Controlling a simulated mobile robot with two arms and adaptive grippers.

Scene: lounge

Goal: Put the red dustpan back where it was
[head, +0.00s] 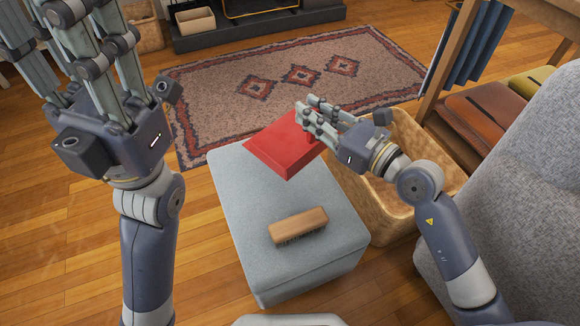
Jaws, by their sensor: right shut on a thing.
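The red dustpan (283,143) is over the far end of the grey ottoman (240,205) in the head view. My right gripper (308,121) is shut on the dustpan at its right side. I cannot tell whether the dustpan touches the ottoman top or is held just above it. My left gripper (75,30) is raised at the upper left, away from the dustpan. Its fingers point up and its fingertips run out of the frame, so its opening is unclear.
A wooden brush (298,225) lies bristles down on the ottoman's near half. A woven basket (395,222) stands right of the ottoman, under my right arm. A grey armchair (535,170) is at the right. A patterned rug (230,95) lies behind.

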